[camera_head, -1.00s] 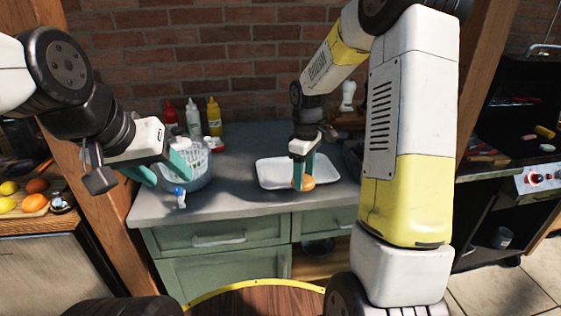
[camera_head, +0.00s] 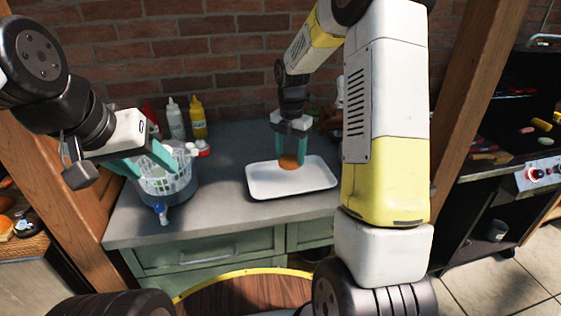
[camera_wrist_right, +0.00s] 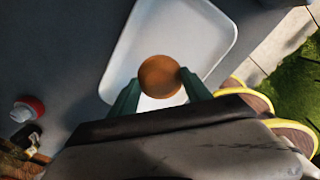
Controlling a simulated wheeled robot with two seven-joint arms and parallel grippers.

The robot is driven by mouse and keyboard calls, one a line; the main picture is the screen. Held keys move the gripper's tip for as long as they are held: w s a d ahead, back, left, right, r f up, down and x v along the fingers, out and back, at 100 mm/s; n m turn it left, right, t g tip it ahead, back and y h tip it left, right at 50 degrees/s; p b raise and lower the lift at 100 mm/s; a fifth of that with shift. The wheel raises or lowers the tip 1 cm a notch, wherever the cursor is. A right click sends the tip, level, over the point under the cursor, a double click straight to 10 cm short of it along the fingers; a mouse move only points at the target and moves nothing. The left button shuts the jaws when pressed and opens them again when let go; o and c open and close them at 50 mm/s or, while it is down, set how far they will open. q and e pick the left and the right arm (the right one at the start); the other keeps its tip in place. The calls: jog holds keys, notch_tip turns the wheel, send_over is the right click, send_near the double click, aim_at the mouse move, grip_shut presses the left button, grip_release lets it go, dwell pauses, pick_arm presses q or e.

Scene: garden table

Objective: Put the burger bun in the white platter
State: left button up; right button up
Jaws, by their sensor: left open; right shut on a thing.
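The burger bun (camera_head: 289,161) is a round orange-brown piece between the fingers of my right gripper (camera_head: 290,155). In the right wrist view the bun (camera_wrist_right: 160,76) sits between the two green fingertips, over the platter. The white platter (camera_head: 262,190) is a shallow rectangular tray on the grey counter; it also shows in the right wrist view (camera_wrist_right: 200,40). The bun overlaps the platter's far part; I cannot tell whether it touches it.
A white basket (camera_head: 170,182) stands at the counter's left, with a small blue-topped bottle (camera_head: 161,213) before it. Sauce bottles (camera_head: 198,118) stand by the brick wall. The grey counter (camera_head: 225,220) is clear between basket and platter.

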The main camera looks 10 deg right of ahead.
aim_at(290, 178)
notch_tip(290, 178, down, 6)
jog(key=shift+r, duration=0.1)
dwell(0.4)
jog(key=o, duration=1.5)
